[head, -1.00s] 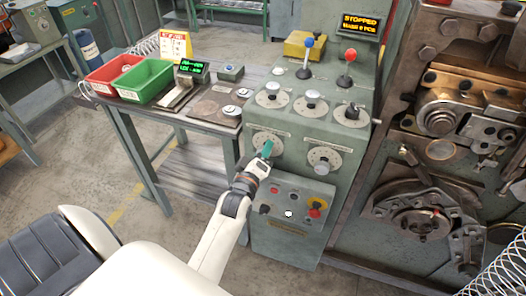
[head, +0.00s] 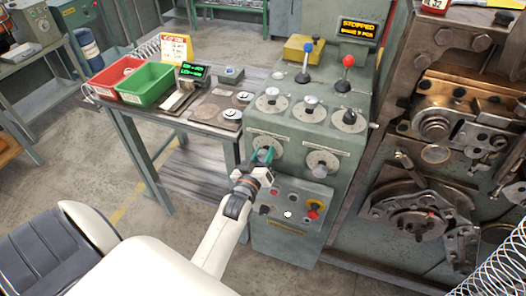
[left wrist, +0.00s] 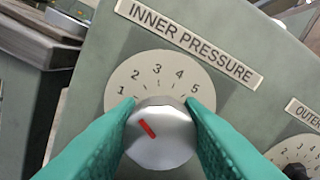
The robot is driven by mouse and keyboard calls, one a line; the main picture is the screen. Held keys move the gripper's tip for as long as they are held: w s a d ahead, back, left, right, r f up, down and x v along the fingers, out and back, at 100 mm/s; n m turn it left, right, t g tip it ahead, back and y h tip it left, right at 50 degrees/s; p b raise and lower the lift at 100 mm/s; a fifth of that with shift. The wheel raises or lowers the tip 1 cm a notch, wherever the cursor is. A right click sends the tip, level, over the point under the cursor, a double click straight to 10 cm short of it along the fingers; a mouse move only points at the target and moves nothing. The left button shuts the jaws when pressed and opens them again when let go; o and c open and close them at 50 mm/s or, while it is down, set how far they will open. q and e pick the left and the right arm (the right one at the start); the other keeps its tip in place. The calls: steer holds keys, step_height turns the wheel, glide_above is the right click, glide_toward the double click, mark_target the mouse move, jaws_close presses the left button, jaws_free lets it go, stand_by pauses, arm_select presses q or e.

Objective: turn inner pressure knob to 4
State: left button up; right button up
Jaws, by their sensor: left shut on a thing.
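The inner pressure knob (left wrist: 160,136) is a round silver knob with a red mark, on a pale dial (left wrist: 157,77) numbered 1 to 5. The red mark points up and left, roughly toward the 1. My left gripper (left wrist: 161,112) is shut on the knob, one green finger on each side. In the head view my left gripper (head: 262,156) is at the left lower dial of the green cabinet and mostly hides that knob. The lower part of the dial is hidden in the left wrist view. My right gripper is not in view.
The outer dial's knob (head: 320,169) is just right of my gripper. Above stand several dials and two levers, blue (head: 305,62) and red-topped (head: 346,74). Below is a button panel (head: 290,205) with a red-yellow switch. A table with bins (head: 146,88) stands left.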

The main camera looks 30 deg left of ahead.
arm_select(q)
steer(key=m+p, duration=0.1)
steer(key=m, duration=0.2)
steer(key=shift+m, duration=0.4)
steer(key=m, duration=0.2)
steer(key=shift+m+p, duration=0.3)
steer(key=shift+p, duration=0.05)
steer(key=m, duration=0.5)
steer(key=shift+d+m, duration=0.1)
steer(key=shift+m, duration=0.2)
steer(key=o, duration=1)
